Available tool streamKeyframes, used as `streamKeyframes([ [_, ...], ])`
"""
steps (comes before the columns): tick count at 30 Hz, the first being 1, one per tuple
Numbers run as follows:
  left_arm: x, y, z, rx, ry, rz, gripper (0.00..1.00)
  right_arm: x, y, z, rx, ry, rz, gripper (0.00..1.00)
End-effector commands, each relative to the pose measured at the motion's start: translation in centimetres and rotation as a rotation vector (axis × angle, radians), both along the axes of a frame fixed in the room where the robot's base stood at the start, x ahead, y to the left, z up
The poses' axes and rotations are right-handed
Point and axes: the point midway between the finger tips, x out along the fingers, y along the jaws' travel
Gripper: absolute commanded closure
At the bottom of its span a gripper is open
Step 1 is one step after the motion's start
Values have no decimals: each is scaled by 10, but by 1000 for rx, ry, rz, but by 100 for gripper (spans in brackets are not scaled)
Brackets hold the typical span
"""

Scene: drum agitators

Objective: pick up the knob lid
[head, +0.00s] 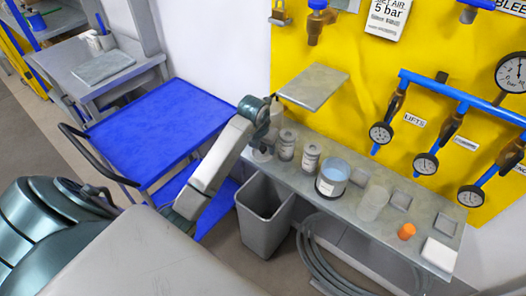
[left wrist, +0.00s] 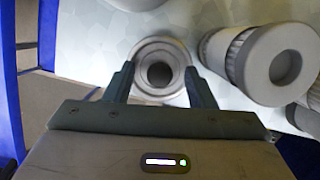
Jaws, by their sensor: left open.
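The knob lid (left wrist: 160,74) appears in the left wrist view as a round, pale grey piece with rings and a dark round centre. It lies on the grey shelf. In the head view the lid (head: 262,155) shows at the shelf's left end, partly covered by my gripper. My left gripper (left wrist: 159,70) is open, with one finger on each side of the lid in the picture. Whether the fingers touch it cannot be told. In the head view the left gripper (head: 266,142) points down over the shelf's left end. My right gripper is not in view.
Grey ribbed canisters (head: 287,145) stand just right of the lid; one (left wrist: 262,62) is close to the right finger. Farther right are a jar of blue liquid (head: 332,178), clear cups (head: 373,203) and an orange piece (head: 406,231). A raised plate (head: 313,86) hangs above; a bin (head: 264,215) stands below.

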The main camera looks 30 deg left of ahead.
Motion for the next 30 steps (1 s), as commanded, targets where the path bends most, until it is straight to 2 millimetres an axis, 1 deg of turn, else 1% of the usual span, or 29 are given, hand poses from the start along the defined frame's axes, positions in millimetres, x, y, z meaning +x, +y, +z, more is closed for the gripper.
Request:
streamKeyframes([
  [2,0,0,0,0,0,0,50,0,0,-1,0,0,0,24],
  [3,0,0,0,0,0,0,52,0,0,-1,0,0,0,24],
  [5,0,0,0,0,0,0,64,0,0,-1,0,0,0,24],
  [6,0,0,0,0,-1,0,71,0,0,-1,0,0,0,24],
  [10,0,0,0,0,-1,0,97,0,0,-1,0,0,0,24],
  [12,0,0,0,0,-1,0,100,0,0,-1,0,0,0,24],
  [19,0,0,1,0,-2,0,100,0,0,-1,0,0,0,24],
  [22,1,0,5,0,-3,0,100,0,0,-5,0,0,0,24],
  [26,1,0,16,0,-4,0,100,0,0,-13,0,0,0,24],
  [29,2,0,31,1,-7,0,100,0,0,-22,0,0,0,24],
  [30,-4,0,34,2,-4,-1,100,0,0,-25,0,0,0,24],
])
